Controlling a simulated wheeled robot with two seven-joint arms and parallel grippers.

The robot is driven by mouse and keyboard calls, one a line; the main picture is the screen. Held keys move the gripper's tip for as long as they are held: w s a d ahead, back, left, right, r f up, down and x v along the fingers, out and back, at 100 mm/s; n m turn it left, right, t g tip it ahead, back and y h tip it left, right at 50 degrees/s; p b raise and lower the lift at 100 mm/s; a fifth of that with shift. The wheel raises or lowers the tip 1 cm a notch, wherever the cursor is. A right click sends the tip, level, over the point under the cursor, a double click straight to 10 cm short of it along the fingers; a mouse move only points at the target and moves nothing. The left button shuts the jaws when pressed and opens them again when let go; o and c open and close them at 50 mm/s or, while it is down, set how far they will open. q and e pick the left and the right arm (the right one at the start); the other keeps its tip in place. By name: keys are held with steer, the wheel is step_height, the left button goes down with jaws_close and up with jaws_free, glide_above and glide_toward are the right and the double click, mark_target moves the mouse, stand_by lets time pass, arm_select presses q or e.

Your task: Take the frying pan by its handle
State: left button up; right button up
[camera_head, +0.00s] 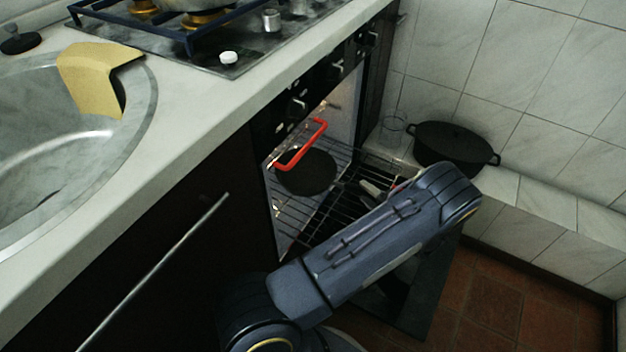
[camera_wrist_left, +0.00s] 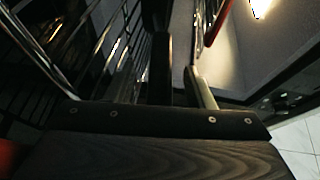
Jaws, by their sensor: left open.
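The frying pan (camera_head: 306,171) is a dark round pan lying on the wire rack inside the open oven in the head view. Its handle points right, toward my left gripper (camera_head: 372,189), and is partly hidden by my arm. The gripper shows only as a small pale piece behind the forearm. In the left wrist view a dark upright bar (camera_wrist_left: 158,68), which looks like the pan's handle, lies between the open fingers. I cannot tell whether either finger touches it. My right gripper is not in view.
The counter edge (camera_head: 190,145) runs along the left.

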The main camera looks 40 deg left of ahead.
arm_select(q)
steer(key=shift+w+a, duration=0.1)
steer(key=shift+a, duration=0.35)
jaws_close()
stand_by(1.1)
